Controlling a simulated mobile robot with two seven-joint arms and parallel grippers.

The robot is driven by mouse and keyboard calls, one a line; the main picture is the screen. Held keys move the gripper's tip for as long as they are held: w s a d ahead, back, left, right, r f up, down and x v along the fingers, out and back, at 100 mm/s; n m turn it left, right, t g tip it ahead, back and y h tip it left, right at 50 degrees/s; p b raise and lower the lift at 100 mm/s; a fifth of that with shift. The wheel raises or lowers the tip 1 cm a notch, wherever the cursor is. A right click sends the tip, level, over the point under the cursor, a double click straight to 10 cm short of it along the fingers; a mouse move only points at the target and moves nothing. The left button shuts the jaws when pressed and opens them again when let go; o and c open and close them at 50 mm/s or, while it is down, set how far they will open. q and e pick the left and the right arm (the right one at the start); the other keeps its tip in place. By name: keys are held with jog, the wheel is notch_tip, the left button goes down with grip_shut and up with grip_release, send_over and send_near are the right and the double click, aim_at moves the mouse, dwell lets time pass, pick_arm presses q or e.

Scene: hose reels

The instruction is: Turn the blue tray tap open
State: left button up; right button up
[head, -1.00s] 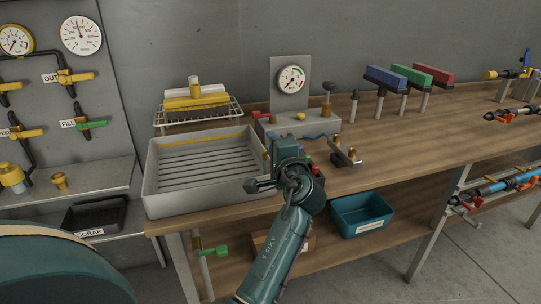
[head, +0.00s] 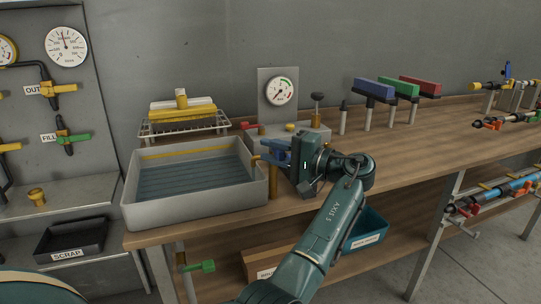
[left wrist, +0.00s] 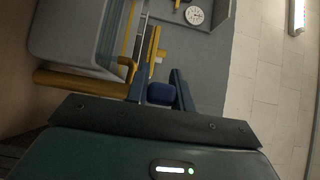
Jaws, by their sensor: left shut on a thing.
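The blue tray tap (head: 274,157) stands at the right end of the grey tray (head: 259,186), with its brass spout toward the tray. My left gripper (head: 286,156) is at the tap from the right, shut on its blue handle, and partly hides it. In the left wrist view the blue handle (left wrist: 161,93) shows at the jaws, beside the brass pipe (left wrist: 82,84). The exact handle angle is hard to tell. The slatted tray floor looks dark blue, as if under water. My right gripper is not in view.
A gauge block (head: 280,91) stands behind the tap. A wire rack (head: 184,124) with yellow pieces is behind the tray. Blue (head: 374,88), green and red blocks stand on posts to the right. A teal bin (head: 367,232) sits below. The bench right of my arm is clear.

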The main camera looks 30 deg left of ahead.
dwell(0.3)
pick_arm(q)
jog(key=o, duration=1)
jog(key=shift+d, duration=0.1)
jog(key=d+b, duration=0.1)
jog(key=d, duration=1.2)
jog(key=shift+w, duration=0.15)
